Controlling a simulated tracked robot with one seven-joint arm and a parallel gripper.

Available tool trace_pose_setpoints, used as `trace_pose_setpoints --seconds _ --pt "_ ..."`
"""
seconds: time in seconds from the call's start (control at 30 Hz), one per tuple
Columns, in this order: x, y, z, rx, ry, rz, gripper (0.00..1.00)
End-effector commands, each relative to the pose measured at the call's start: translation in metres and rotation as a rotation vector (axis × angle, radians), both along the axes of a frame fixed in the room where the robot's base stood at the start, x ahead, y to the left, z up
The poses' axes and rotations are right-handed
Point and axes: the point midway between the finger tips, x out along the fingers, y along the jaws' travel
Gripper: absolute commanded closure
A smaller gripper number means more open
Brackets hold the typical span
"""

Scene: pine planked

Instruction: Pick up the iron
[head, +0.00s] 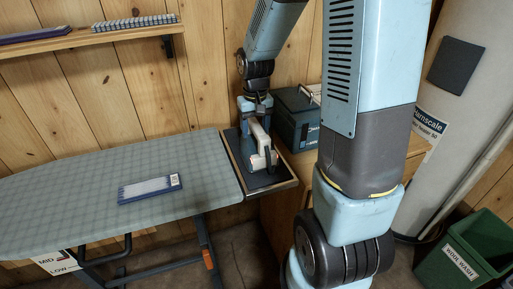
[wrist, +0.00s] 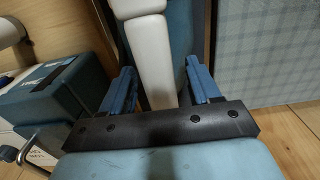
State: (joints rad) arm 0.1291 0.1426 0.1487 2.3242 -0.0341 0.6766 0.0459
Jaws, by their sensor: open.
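The iron (head: 262,150), with a white handle and a blue-grey body, is at the right end of the ironing board, on a dark rest pad (head: 270,181). My gripper (head: 257,115) is above it, pointing down and partly hiding it. In the wrist view my gripper (wrist: 160,78) is open, with one blue finger on each side of the iron's white handle (wrist: 150,50). The fingers look apart from the handle, with gaps showing. Whether either finger touches the iron lower down is hidden.
The grey checked ironing board (head: 75,180) carries a blue-and-white flat packet (head: 150,188). A dark teal box (head: 297,120) stands close right of the iron on a wooden cabinet (head: 404,158). A shelf (head: 90,36) is on the wall; a green bin (head: 465,255) is at lower right.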

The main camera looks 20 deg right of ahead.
Motion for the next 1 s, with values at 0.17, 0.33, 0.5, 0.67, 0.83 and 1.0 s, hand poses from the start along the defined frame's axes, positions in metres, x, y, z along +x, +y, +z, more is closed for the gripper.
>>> trace_pose_setpoints --seconds 0.17,0.33,0.5,0.67,0.83,1.0 --pt "0.0 0.0002 -0.0065 0.0 0.0 0.0 0.38" --pt "0.0 0.0002 -0.0062 0.0 0.0 0.0 0.38" --pt "-0.0001 0.0003 -0.0066 0.0 0.0 0.0 0.38" --pt "-0.0001 0.0004 -0.0083 0.0 0.0 0.0 0.38" --pt "-0.0002 0.0005 -0.0103 0.0 0.0 0.0 0.38" --pt "-0.0002 0.0006 -0.0111 0.0 0.0 0.0 0.38"
